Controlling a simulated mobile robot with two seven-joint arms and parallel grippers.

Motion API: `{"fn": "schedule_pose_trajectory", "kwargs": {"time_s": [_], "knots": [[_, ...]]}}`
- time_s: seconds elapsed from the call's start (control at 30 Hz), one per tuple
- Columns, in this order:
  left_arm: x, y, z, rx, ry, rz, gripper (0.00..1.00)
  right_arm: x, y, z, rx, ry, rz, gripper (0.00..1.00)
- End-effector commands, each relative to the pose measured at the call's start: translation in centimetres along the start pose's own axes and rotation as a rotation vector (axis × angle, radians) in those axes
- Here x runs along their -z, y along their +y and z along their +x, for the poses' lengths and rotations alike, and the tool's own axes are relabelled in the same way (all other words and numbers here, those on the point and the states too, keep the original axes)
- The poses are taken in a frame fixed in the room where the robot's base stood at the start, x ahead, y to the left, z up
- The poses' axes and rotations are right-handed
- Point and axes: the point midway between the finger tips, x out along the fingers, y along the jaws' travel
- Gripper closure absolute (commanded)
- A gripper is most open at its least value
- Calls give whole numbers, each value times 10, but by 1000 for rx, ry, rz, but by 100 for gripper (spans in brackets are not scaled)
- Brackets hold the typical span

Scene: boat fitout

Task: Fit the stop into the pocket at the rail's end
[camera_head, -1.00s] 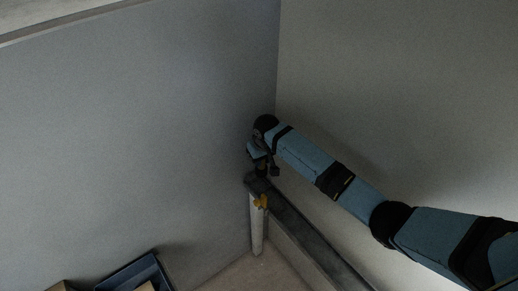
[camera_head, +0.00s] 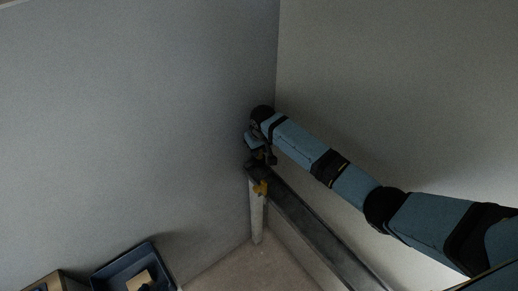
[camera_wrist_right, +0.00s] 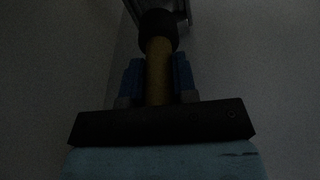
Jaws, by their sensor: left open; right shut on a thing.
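My right arm comes in from the right in the head view. Its gripper (camera_head: 261,157) is over the rail's end in the wall corner. In the right wrist view the gripper (camera_wrist_right: 158,85) is shut on the stop (camera_wrist_right: 159,68), which has a yellow shaft and a round black end pointing away from me. The grey rail (camera_head: 318,236) runs from the corner toward the lower right; a grey metal part, likely the rail, lies beyond the black end. The pocket is hidden, and I cannot tell whether the stop touches it. My left gripper is not in view.
A yellow piece (camera_head: 261,187) sits on the rail's end, above a pale post (camera_head: 257,218). A blue bin (camera_head: 122,267) with a tan block in it and a brown box (camera_head: 55,282) are at the lower left. Walls close in the rail's end on two sides.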

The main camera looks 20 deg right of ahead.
Motion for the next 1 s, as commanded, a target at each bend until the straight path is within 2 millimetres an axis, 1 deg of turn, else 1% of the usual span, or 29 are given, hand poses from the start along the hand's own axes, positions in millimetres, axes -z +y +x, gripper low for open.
{"fn": "schedule_pose_trajectory", "kwargs": {"time_s": [0.03,0.37,1.0], "knots": [[-4,0,3,0,1,0,57,0,0,5,0,1,0,100],[-18,-1,12,-1,1,1,57,-3,0,19,-1,1,0,100],[-25,-2,17,1,0,2,57,-7,0,50,0,0,0,100]]}}
